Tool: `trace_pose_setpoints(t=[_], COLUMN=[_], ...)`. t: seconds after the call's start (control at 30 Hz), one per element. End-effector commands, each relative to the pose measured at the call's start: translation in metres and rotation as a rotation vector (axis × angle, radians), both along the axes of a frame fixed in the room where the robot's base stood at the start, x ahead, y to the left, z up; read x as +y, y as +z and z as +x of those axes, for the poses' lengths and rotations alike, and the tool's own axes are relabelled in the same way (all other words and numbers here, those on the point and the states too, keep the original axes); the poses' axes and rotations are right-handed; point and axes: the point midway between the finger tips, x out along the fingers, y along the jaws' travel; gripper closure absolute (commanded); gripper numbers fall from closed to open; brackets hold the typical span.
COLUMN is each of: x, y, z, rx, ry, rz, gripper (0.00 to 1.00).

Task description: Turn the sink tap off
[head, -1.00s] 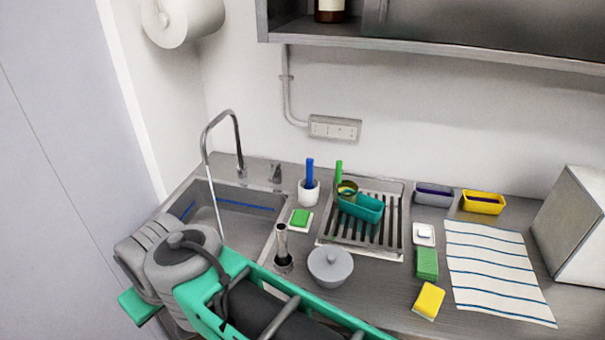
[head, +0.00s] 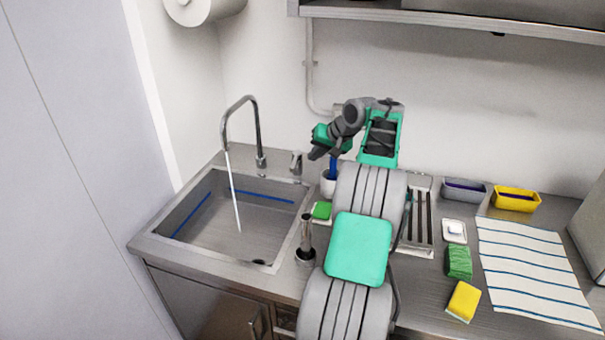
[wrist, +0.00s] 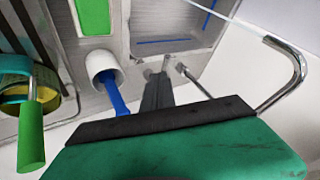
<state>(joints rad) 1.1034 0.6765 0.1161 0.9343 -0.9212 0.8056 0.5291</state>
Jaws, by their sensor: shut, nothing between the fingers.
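The curved metal tap (head: 257,130) stands at the back of the sink (head: 176,222), and a thin stream of water runs from its spout. The tap's separate short lever (head: 296,162) stands just right of the spout base. My gripper (head: 315,153) is shut and empty, just right of the lever and near its height. In the wrist view the shut fingers (wrist: 156,90) point toward the lever, which is mostly hidden at their tips. The spout (wrist: 290,75) shows at the right of that view. I cannot tell whether the fingers touch the lever.
A white cup (head: 327,184) with a blue-handled brush (wrist: 112,93) stands close beside my gripper. A green sponge (head: 322,210) lies in front of it. A drain rack (head: 421,225) is partly hidden behind my arm. The wall is close behind.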

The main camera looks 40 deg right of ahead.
Motion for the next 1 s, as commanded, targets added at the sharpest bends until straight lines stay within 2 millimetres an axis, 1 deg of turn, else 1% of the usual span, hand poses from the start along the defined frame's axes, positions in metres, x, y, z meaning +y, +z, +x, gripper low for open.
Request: trace_pose_setpoints(t=[0.03, 0.1, 0.17, 0.23, 0.37, 0.67, 0.7, 0.73, 0.83, 1.0], x=[-0.02, -0.033, -0.037, -0.037, -0.036, -0.038, -0.037, -0.033, -0.023, -0.016], y=[-0.013, -0.02, -0.023, -0.028, -0.045, -0.094, -0.096, -0.091, -0.089, -0.089], z=[-0.012, -0.021, -0.023, -0.019, -0.004, 0.039, 0.045, 0.05, 0.062, 0.071], rx=[-0.008, -0.016, -0.019, -0.019, -0.019, -0.017, -0.019, -0.02, -0.018, -0.019], ry=[-0.02, -0.032, -0.037, -0.037, -0.035, -0.036, -0.034, -0.033, -0.034, -0.037], rz=[0.008, 0.015, 0.018, 0.019, 0.021, 0.02, 0.017, 0.014, 0.016, 0.015], gripper=[1.0, 1.0, 1.0, 1.0, 1.0, 1.0, 1.0, 1.0, 1.0, 1.0])
